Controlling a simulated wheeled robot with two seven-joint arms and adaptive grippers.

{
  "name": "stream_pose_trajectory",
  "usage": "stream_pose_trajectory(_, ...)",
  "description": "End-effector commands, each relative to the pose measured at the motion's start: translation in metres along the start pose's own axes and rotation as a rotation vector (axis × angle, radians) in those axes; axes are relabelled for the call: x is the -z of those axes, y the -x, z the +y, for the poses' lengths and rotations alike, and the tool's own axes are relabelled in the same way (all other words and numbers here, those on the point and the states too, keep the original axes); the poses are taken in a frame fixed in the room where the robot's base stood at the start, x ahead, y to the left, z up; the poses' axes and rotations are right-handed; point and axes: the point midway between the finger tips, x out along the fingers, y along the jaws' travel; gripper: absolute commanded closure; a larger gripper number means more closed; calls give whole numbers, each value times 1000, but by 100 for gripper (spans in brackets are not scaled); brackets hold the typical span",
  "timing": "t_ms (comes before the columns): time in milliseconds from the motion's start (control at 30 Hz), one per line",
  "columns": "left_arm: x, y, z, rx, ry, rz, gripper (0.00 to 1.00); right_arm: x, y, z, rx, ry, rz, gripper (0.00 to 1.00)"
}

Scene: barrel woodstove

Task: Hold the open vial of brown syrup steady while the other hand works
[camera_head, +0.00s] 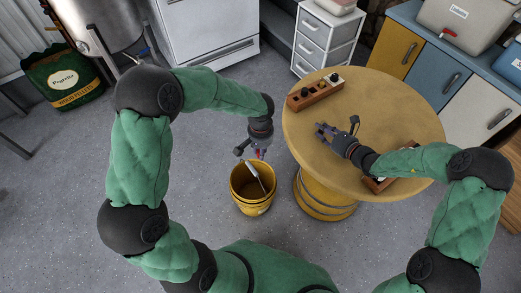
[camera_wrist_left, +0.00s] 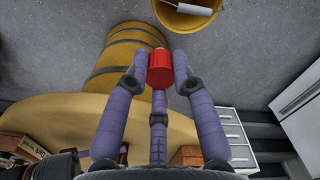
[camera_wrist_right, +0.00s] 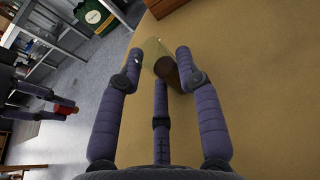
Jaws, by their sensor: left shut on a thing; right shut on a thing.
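The vial (camera_wrist_right: 150,52) is a clear tube with dark brown syrup showing at its near end. My right gripper (camera_head: 322,132) is shut on it over the round yellow table (camera_head: 380,112). In the right wrist view the vial lies between the fingertips (camera_wrist_right: 157,60); whether its mouth is open is unclear. In the head view I cannot make the vial out. My left gripper (camera_head: 257,152) is shut on a red cap (camera_wrist_left: 160,67), off the table's left side, above the yellow bucket (camera_head: 250,202). The cap also shows in the right wrist view (camera_wrist_right: 64,109), apart from the vial.
A wooden rack (camera_head: 310,96) with dark-topped items stands at the table's back left. Another wooden tray (camera_head: 374,185) is partly hidden under my right forearm. The table's middle and back are mostly clear. White drawers (camera_head: 324,42) stand behind.

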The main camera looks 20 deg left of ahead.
Motion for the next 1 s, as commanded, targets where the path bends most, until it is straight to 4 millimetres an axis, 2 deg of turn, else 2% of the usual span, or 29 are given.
stream_pose_trajectory(267, 1, 0, 0, 0, -4, 0, 85, 0, 0, 0, 0, 0, 0, 100)
stream_pose_trajectory(367, 7, 4, 2, 3, -38, 2, 85, 0, 0, 0, 0, 0, 0, 100)
stream_pose_trajectory(467, 20, 11, 8, 8, -122, 3, 85, 0, 0, 0, 0, 0, 0, 100)
stream_pose_trajectory(667, 63, 37, 29, 22, -417, 3, 85, 0, 0, 0, 0, 0, 0, 100)
stream_pose_trajectory(1000, 125, 86, 84, 29, -975, -4, 85, 0, 0, 0, 0, 0, 0, 100)
